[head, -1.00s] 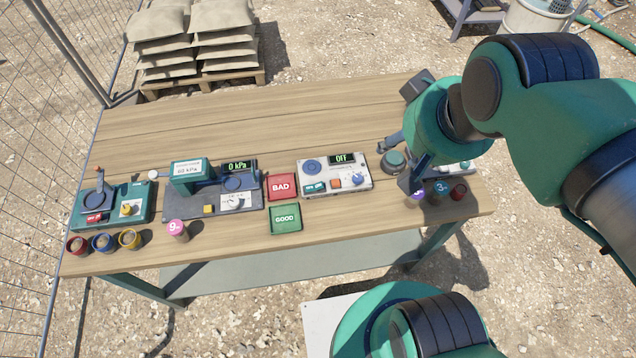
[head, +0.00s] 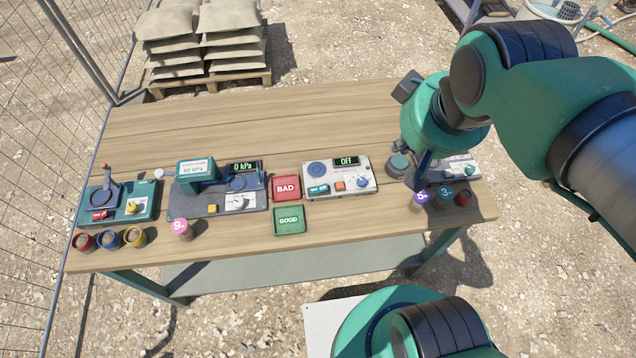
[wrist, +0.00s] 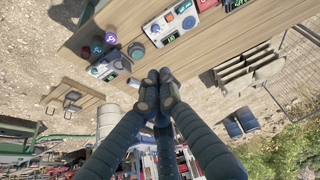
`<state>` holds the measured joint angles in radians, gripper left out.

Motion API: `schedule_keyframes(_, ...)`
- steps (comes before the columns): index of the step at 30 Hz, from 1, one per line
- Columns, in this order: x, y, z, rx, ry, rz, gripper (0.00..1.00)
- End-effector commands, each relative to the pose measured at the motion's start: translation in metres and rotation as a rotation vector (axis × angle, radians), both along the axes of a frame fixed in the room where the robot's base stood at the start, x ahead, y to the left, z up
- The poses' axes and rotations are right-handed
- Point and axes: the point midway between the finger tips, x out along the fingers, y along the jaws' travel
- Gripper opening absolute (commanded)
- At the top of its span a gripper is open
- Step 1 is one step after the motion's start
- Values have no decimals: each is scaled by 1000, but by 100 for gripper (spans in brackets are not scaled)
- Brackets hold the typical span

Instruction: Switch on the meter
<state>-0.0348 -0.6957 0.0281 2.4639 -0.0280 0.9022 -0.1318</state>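The meter (head: 331,190) is a pale box on the table with a dark display reading "Off". In the wrist view the meter (wrist: 158,22) is at the top, beyond the fingertips. My gripper (head: 416,187) is to the right of the meter in the head view, above the table and apart from it. In the wrist view my gripper (wrist: 158,76) has its fingertips together, with nothing visible between them.
A pale device (head: 462,161) and purple, teal and red cylinders are partly behind my gripper. A red BAD tray (head: 286,199) and green GOOD tray (head: 289,232) are left of the meter. Farther left are a pressure device (head: 185,211) and a teal device (head: 140,210). The table's back is clear.

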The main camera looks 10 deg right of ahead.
Motion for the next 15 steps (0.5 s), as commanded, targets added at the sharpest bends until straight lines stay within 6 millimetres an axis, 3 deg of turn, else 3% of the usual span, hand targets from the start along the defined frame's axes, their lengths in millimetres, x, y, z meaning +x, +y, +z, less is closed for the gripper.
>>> schedule_keyframes(15,63,31,-28,-297,190,646,0)
